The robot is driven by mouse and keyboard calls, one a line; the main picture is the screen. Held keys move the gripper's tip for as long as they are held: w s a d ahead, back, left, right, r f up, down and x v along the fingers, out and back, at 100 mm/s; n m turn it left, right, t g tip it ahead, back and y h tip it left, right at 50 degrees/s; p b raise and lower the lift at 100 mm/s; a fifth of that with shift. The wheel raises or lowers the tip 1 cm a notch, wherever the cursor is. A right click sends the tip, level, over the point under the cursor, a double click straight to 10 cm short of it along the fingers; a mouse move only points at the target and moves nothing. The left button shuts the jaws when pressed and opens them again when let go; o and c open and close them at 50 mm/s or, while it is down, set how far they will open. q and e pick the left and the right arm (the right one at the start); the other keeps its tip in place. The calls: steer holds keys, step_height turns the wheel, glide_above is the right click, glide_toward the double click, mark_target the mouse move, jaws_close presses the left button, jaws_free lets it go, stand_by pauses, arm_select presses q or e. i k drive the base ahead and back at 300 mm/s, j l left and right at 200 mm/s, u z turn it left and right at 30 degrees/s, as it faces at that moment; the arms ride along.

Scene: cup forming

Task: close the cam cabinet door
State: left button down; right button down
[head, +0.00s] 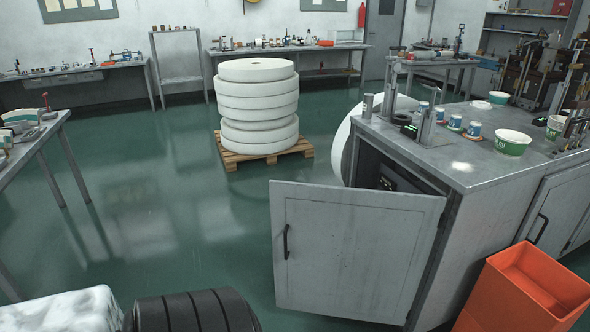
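The cam cabinet door (345,250) is a grey metal panel that stands wide open, swung out to the left of the cabinet (478,215). Its dark bar handle (286,242) is near the door's left edge. The hinge side is at the right, by the cabinet's front corner. Part of the dark cabinet interior (385,176) shows above the door's top edge; the door hides the rest. Neither of my grippers is in view.
An orange bin (525,290) stands against the cabinet front at the lower right. White paper rolls (258,105) are stacked on a wooden pallet (265,152) behind the door. Cups (512,143) and fixtures stand on the cabinet top. Green floor (160,215) left of the door is open.

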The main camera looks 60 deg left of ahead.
mark_target(355, 253)
steer(key=i+j+u, duration=0.15)
steer(key=i+j, duration=0.2)
steer(key=j, duration=0.25)
steer(key=i+j+u, duration=0.1)
steer(key=i+j, duration=0.3)
steer(key=j, duration=0.1)
